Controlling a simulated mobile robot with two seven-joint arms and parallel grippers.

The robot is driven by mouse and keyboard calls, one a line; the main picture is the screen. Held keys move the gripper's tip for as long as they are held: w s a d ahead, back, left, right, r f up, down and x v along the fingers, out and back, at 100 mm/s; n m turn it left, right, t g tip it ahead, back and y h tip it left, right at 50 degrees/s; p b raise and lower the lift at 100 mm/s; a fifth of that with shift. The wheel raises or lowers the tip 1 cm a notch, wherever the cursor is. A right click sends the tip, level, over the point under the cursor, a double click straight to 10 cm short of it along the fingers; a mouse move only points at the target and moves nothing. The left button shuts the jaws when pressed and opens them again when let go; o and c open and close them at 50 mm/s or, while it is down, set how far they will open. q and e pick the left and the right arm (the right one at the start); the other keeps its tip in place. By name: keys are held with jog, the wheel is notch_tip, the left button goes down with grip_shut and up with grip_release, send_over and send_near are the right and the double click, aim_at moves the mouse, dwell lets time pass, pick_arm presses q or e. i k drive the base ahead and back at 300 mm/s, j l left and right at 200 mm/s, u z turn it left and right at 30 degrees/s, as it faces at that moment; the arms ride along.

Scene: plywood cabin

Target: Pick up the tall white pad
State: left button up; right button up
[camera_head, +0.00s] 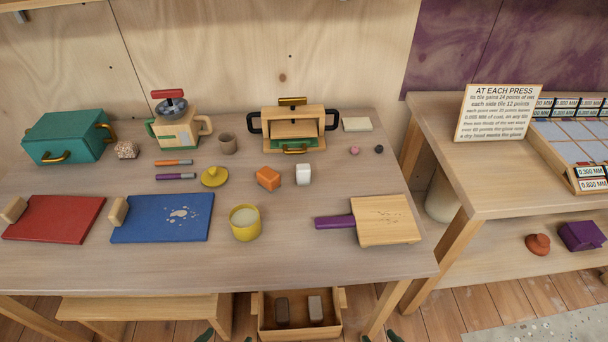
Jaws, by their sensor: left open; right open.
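A small upright white block (303,174), the tall white pad, stands on the workbench (290,232) in the middle, just right of an orange block (268,177). A flat pale pad (357,124) lies farther back, right of the wooden press. Only dark green tips of my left gripper (228,336) show at the bottom edge. My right gripper (408,338) barely shows at the bottom edge, farther right. Both are open, low in front of the bench and well away from the white pad. Most of both grippers is out of frame.
A yellow cup (245,222) and a purple-handled board (386,220) stand in front of the pad. A yellow knobbed lid (215,176) lies left. The wooden press (293,128) stands behind. Bare benchtop lies right of the pad.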

aim_at(303, 170)
jog(key=j, duration=1.7)
jog(key=j+u, duration=0.15)
jog(key=j, duration=1.6)
jog(key=l+z, duration=0.15)
jog(key=z, duration=1.35)
jog(key=k+l, duration=0.05)
